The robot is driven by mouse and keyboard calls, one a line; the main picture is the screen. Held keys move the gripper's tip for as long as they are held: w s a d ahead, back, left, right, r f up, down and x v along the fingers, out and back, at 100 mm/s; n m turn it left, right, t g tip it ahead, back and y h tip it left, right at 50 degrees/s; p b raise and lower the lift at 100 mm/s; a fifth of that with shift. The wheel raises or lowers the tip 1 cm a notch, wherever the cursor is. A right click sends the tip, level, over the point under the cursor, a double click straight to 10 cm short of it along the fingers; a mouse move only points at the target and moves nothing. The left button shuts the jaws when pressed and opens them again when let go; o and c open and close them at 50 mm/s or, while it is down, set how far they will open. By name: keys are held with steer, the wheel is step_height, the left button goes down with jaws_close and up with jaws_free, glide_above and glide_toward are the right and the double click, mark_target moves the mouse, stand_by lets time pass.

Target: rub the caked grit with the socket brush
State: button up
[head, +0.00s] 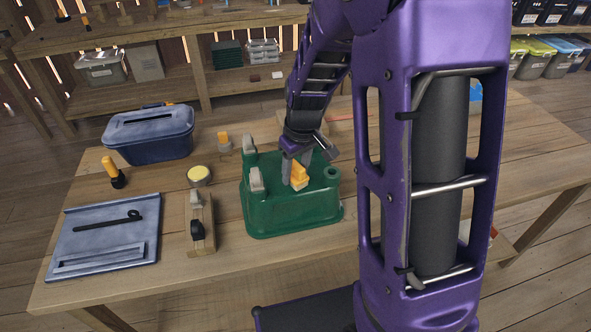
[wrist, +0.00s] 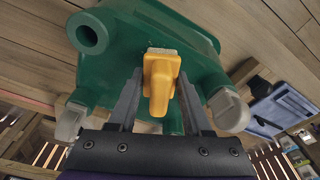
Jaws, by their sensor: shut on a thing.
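My gripper (head: 297,174) is shut on a small brush (head: 300,171) with an orange body and a pale tip, probably the socket brush. In the wrist view the orange brush (wrist: 161,82) sits between the two grey fingers, its pale end beside the green casing. The green casing (head: 292,215) stands on the table, with grey-capped posts and a round open socket (head: 332,174). The brush is over the casing's top; I cannot tell whether its tip touches. I cannot make out the caked grit; the brush and fingers hide part of the top.
A blue lidded bin (head: 150,137), an orange-handled tool (head: 113,172), a yellow-topped round tin (head: 199,175), a grey-blue tray (head: 105,244) and a wooden board with a black knob (head: 201,237) stand left of the casing.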

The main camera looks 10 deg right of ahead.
mark_target(312, 182)
steer(key=shift+f+b, duration=0.35)
steer(key=shift+f, duration=0.1)
steer(key=shift+d+r+b, duration=0.1)
steer(key=shift+d+b, duration=0.2)
steer(key=shift+d, duration=1.65)
steer(key=shift+d, duration=0.1)
steer(key=shift+a, duration=2)
